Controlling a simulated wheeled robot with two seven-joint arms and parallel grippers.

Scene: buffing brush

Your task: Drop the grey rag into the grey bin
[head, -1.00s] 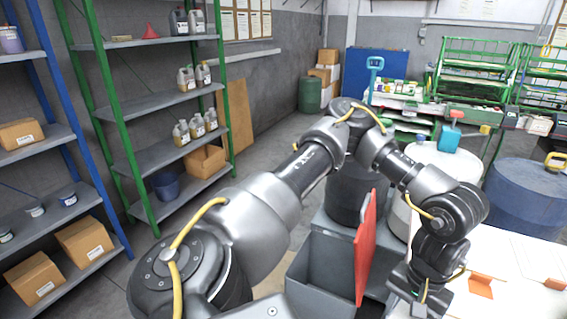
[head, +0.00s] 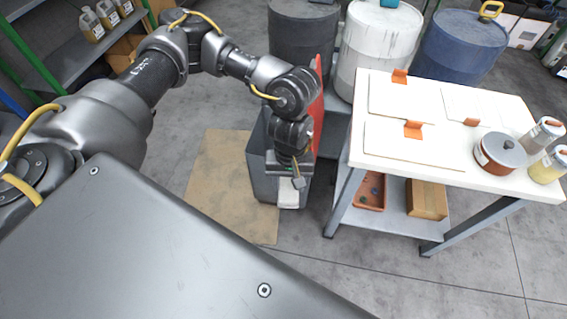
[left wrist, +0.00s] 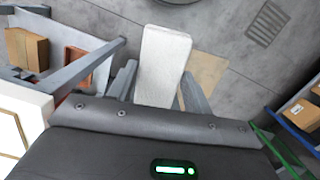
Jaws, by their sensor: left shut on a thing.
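The grey rag (left wrist: 163,65) is a pale grey, flat, oblong piece held between the fingers of my left gripper (left wrist: 160,92) in the left wrist view. In the head view, my left gripper (head: 297,183) points down at the grey bin (head: 262,180), with a pale end of the rag (head: 288,200) showing below it. The gripper and arm hide part of the bin's opening. I cannot tell whether the rag is over the opening or in front of the bin wall. A red lid (head: 319,95) stands upright at the bin's right side. My right gripper is out of view.
A white-topped workbench (head: 480,165) stands right of the bin, bearing a lidded pot (head: 500,153) and jars. Several drums stand behind, including a blue one (head: 462,45). A brown sheet (head: 225,185) lies on the floor left of the bin. Floor in front is clear.

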